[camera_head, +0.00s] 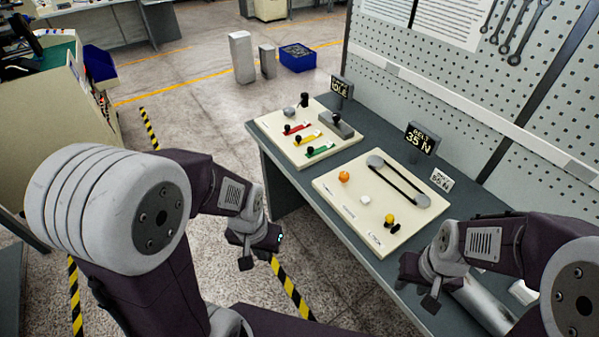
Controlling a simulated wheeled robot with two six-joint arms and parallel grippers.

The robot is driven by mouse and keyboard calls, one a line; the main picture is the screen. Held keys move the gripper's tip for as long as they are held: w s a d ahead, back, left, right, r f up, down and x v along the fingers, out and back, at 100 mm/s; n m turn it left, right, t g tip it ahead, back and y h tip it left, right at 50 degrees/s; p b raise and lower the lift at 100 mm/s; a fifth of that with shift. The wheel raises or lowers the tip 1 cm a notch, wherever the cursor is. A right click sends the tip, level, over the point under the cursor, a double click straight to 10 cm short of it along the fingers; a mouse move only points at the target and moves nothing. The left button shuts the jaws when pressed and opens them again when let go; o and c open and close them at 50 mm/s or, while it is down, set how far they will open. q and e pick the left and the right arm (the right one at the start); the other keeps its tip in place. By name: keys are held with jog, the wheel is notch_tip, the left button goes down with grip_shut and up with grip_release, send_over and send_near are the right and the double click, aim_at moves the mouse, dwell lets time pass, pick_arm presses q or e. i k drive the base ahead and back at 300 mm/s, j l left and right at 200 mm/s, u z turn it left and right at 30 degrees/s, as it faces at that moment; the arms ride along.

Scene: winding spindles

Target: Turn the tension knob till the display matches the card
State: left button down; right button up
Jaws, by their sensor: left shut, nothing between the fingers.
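The belt board (335,196) lies on the grey bench and carries a black belt on two grey pulleys (402,184). Behind it, the display (421,139) reads "BELT 35 N". A small white card (442,180) stands right of the display; its small print seems to read 50 N, but is hard to make out. A yellow and black knob (391,219) sits near the board's front right; its label is too small to read. My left gripper (246,263) is shut and empty, left of the bench above the floor. My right gripper (417,290) is near the bench's front edge, apart from the knob; its jaw opening is unclear.
The belt board also bears an orange ball-shaped knob (344,177) and a white button (366,200). A second board (278,127) with coloured sliders stands farther left, with an "IDLE" display (341,87). A pegboard wall (470,95) rises behind the bench. A metal cylinder (483,306) lies near my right arm.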

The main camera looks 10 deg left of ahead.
aim_at(343, 176)
jog(key=i+j+z, duration=0.15)
jog(key=z, duration=0.25)
jog(key=i+j+z, duration=0.2)
jog(key=z, duration=0.25)
jog(key=i+j+z, duration=0.1)
jog(key=j+z, duration=0.15)
jog(key=z, duration=0.15)
